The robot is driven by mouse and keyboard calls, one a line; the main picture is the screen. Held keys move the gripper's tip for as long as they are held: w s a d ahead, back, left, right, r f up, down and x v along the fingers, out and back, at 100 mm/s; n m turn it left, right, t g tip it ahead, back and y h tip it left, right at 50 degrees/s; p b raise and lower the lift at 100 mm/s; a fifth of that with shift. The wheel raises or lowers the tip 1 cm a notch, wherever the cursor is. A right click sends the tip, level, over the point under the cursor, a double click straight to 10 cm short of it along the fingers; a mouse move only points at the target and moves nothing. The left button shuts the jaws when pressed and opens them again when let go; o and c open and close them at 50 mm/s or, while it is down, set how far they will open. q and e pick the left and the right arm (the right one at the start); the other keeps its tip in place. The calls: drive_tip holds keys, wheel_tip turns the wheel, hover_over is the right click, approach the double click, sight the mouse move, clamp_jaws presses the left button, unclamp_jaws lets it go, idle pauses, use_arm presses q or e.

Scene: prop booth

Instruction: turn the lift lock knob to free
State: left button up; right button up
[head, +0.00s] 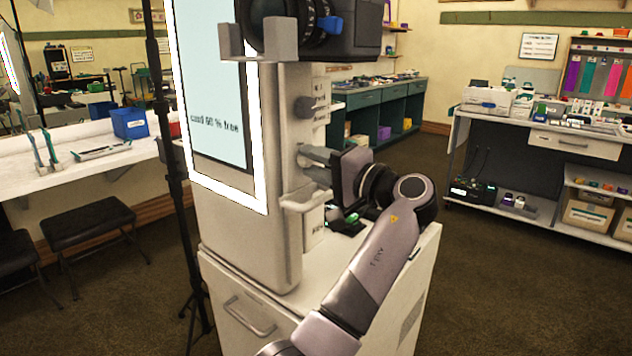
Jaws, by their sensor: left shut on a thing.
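A tall pale cabinet (276,230) with a lit screen (216,85) stands in the middle of the head view. A dark knob (306,107) sticks out of its side, beside a small label too small to read. Below it, my left gripper (312,164) reaches the same side face, fingers pointing left. It is shut on a knob there, taken to be the lift lock knob, which the fingers mostly hide; its setting cannot be read. My right gripper is not in view.
A dark camera-like unit (350,35) sits on a bracket above my gripper. A pale ledge (305,200) juts out just below it. A black stand pole (174,180) rises left of the cabinet.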

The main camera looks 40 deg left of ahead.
use_arm(q)
drive_tip(key=shift+f+n+b, duration=0.3)
drive_tip(key=shift+n+b, duration=0.65)
drive_tip(key=shift+n, duration=0.05)
drive_tip(key=shift+n+b, duration=1)
drive_tip(key=shift+w+n+g+b, duration=0.1)
drive_tip(key=shift+n+g+b, duration=0.2)
drive_tip(key=shift+n+b, duration=0.65)
drive_tip(key=shift+r+n+y+b, duration=0.15)
drive_tip(key=shift+n+y+b, duration=0.15)
drive_tip(key=shift+n+b, duration=0.8)
drive_tip(key=shift+r+n+g+b, duration=0.1)
drive_tip(key=shift+n+g+b, duration=0.3)
drive_tip(key=shift+n, duration=1.05)
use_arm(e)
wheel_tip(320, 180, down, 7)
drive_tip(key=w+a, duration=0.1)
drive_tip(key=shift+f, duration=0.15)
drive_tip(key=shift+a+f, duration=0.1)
use_arm(q)
drive_tip(key=o, duration=1.1)
drive_tip(key=shift+a, duration=0.1)
drive_tip(key=shift+c, duration=0.2)
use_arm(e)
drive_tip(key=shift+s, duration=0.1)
